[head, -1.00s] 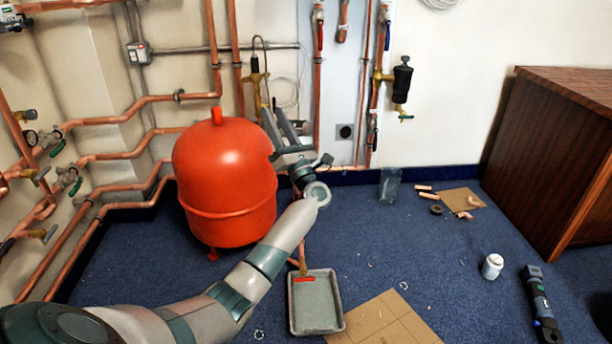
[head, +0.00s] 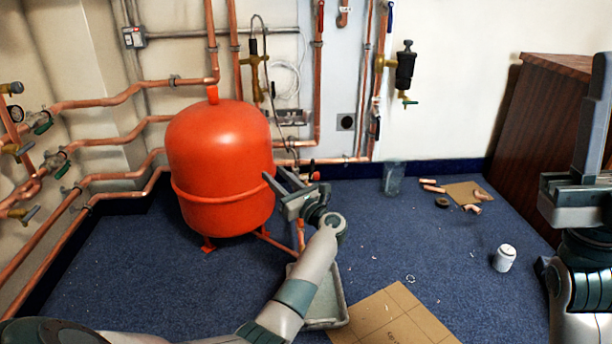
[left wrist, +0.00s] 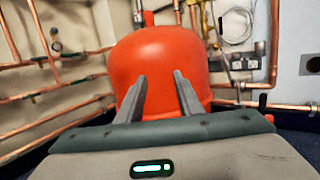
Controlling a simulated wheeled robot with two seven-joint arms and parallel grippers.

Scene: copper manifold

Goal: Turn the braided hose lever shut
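A thin dark hose (head: 254,35) loops down the back wall beside a brass valve (head: 252,75), right of the red tank's top. I cannot tell for sure which small lever belongs to the hose. A small red handle (head: 312,168) shows low on the wall pipes, just beyond my left gripper. My left gripper (head: 274,174) is open and empty, in front of the tank's right side. In the left wrist view its two fingers (left wrist: 159,75) stand apart against the tank, with the hose (left wrist: 206,25) up and right.
The red tank (head: 215,155) stands close left of my left gripper. Copper pipes (head: 110,103) run along the left and back walls. A grey tray (head: 338,300), cardboard (head: 390,318) and a white pot (head: 504,258) are on the carpet. A wooden cabinet (head: 525,150) stands right.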

